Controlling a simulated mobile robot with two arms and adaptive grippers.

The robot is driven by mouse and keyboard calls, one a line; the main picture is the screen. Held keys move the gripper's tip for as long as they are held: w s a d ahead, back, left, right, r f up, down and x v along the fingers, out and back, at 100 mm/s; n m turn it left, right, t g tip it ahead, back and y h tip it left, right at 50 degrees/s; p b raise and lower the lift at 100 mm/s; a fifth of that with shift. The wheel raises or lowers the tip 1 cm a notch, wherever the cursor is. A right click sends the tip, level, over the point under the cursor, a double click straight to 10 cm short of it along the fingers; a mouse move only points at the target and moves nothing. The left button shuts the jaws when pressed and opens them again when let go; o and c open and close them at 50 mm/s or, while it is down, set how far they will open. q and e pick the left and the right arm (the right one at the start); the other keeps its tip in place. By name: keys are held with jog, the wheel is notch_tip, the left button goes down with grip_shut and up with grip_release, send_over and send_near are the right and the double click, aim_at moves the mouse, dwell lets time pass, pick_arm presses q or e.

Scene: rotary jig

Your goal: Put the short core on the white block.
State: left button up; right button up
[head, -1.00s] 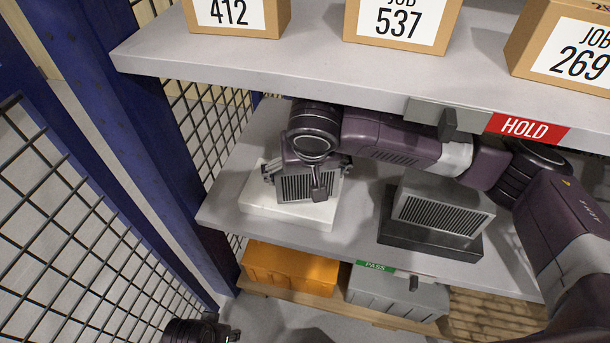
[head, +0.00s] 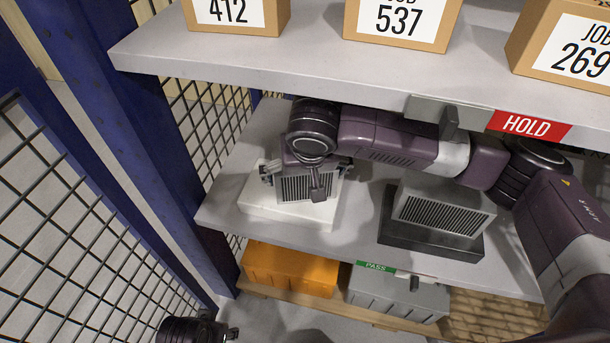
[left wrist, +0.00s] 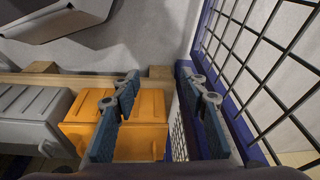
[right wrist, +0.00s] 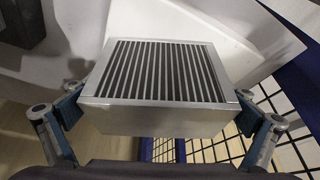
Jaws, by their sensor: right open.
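The short core (head: 296,189) is a silver box with a slatted face. It rests on the white block (head: 262,210) on the middle shelf. In the right wrist view, the core (right wrist: 160,75) lies over the white block (right wrist: 255,28). My right gripper (right wrist: 158,100) is open, with one finger on each side of the core and small gaps visible. In the head view the right gripper (head: 306,170) partly covers the core. My left gripper (left wrist: 161,85) is open and empty, low down before the shelves; it also shows at the bottom of the head view (head: 232,333).
Another slatted core (head: 445,210) sits on a dark block (head: 425,238) to the right. An upper shelf (head: 330,65) with boxes overhangs my right arm. Below are an orange bin (head: 290,270) and a grey bin (head: 395,292). Blue posts and mesh (head: 75,210) stand left.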

jog(key=shift+r, duration=0.3)
jog(key=shift+s+r+p, duration=0.35)
jog(key=shift+s, duration=0.55)
pick_arm(q)
notch_tip(320, 180, down, 6)
jog(key=s+p, duration=0.1)
jog(key=s, duration=0.1)
pick_arm(e)
jog(key=s+d, duration=0.1)
jog(key=s, duration=0.9)
jog(key=shift+s, duration=0.35)
pick_arm(q)
jog(key=shift+s, duration=0.1)
